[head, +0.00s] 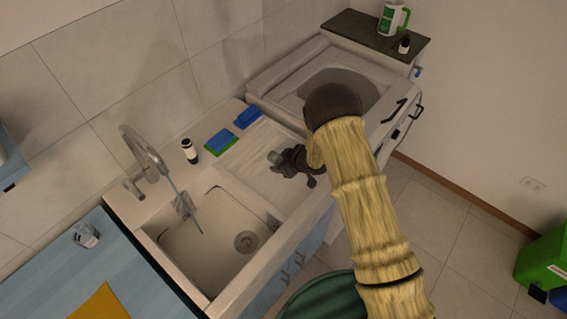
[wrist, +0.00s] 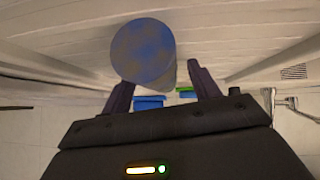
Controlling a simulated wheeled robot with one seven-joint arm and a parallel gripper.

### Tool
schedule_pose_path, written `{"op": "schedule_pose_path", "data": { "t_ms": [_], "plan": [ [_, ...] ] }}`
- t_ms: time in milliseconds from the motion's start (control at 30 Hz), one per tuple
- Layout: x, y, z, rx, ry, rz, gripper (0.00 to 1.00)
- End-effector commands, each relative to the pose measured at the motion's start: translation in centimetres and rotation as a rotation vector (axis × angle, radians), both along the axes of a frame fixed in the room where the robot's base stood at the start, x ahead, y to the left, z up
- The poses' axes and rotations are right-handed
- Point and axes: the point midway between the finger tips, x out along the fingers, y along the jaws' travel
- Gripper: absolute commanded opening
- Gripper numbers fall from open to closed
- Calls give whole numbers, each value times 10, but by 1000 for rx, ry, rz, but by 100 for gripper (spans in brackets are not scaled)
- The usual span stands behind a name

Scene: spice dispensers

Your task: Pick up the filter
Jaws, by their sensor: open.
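A short cylinder, which I take to be the filter (wrist: 143,52), has a mottled blue and brown round end and a pale side in the wrist view. In the head view a small greyish piece of it (head: 274,157) shows at my gripper (head: 284,164), over the ribbed drainboard of the sink. My gripper is open in the wrist view (wrist: 160,76), with one dark finger on each side of the cylinder's lower part. I cannot tell whether either finger touches it. Part of the cylinder's side is hidden behind its round end.
The sink basin (head: 205,262) and faucet (head: 146,152) lie left of my gripper. A dark bottle (head: 189,150), a blue and green sponge (head: 220,140) and a blue item (head: 248,117) stand along the back edge. A washing machine (head: 277,82) is at the right.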

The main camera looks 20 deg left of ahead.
Motion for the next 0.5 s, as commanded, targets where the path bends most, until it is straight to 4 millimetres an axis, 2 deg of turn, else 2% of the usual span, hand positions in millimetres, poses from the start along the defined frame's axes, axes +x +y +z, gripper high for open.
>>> {"op": "schedule_pose_path", "data": {
  "t_ms": [67,100,333,400,500],
  "plan": [
    [0,0,0,0,0,0,61],
    [0,0,0,0,0,0,57],
    [0,0,0,0,0,0,12],
    [0,0,0,0,0,0,8],
    [0,0,0,0,0,0,8]
  ]
}}
